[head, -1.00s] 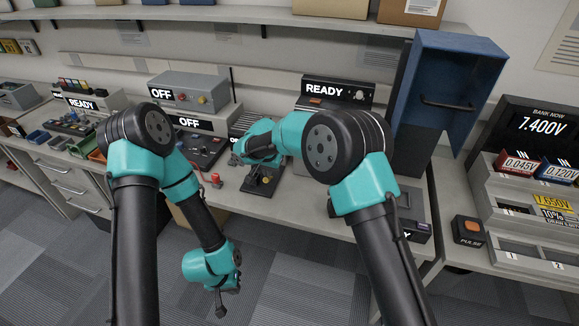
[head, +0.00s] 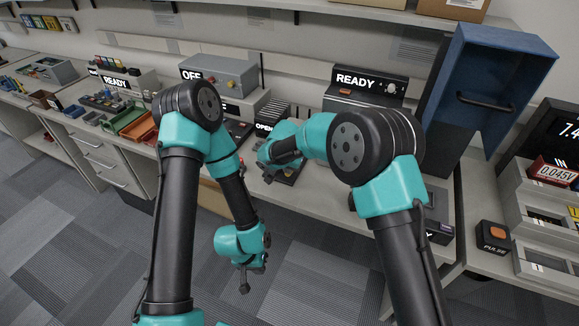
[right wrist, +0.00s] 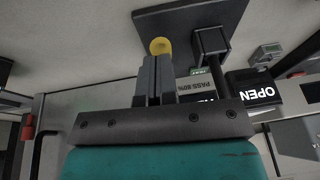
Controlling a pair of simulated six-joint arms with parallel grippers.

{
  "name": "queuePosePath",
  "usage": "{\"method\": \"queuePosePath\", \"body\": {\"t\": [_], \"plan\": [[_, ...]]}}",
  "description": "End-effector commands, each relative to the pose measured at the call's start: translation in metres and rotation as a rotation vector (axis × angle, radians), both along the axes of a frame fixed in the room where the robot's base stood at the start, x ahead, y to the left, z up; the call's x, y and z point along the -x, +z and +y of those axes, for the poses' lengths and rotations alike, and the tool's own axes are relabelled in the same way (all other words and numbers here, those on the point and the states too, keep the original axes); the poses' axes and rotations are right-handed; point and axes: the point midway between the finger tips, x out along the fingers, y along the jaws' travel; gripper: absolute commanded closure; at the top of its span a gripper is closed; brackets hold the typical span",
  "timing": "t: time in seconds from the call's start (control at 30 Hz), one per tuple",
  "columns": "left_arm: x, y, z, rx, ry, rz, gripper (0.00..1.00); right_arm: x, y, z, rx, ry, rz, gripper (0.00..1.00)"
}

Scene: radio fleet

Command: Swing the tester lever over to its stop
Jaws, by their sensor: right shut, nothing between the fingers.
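The tester, with a black base (right wrist: 180,22), shows in the right wrist view beside "TEST" and "PASS 80%" labels. A yellow round piece (right wrist: 160,46) and a black block on a bar (right wrist: 211,42) are on it; I cannot tell for certain which is the lever. My right gripper (right wrist: 156,62) is shut and empty, its tips right at the yellow piece; touching or just apart is unclear. In the head view my right gripper (head: 264,165) is at the bench, and my arm hides most of the tester. My left gripper (head: 244,282) hangs low in front of the bench, its fingers too small to read.
An "OPEN" sign (right wrist: 256,94) stands beside the tester. A "READY" machine (head: 362,92) and a blue bin (head: 490,85) stand to the right, a grey "OFF" box (head: 222,75) behind. Green and orange trays (head: 125,119) lie left. A red part (right wrist: 27,129) shows at left.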

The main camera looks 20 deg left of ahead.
Motion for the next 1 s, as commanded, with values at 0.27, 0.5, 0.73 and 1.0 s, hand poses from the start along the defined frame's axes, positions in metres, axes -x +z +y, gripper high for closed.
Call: {"method": "queuePosePath", "body": {"t": [0.27, 0.5, 0.73, 1.0], "plan": [[0.000, 0.000, 0.000, 0.000, 0.000, 0.000, 1.00, -0.009, 0.002, -0.001, 0.000, -0.001, 0.000, 1.00], [0.000, 0.000, 0.000, 0.000, 0.000, 0.000, 1.00, -0.015, 0.003, -0.002, 0.000, 0.000, 0.000, 1.00], [0.000, 0.000, 0.000, 0.000, 0.000, 0.000, 1.00, -0.015, 0.004, -0.002, 0.000, 0.000, 0.000, 1.00], [0.000, 0.000, 0.000, 0.000, 0.000, 0.000, 1.00, -0.018, 0.013, -0.005, -0.001, -0.004, -0.001, 1.00]]}}
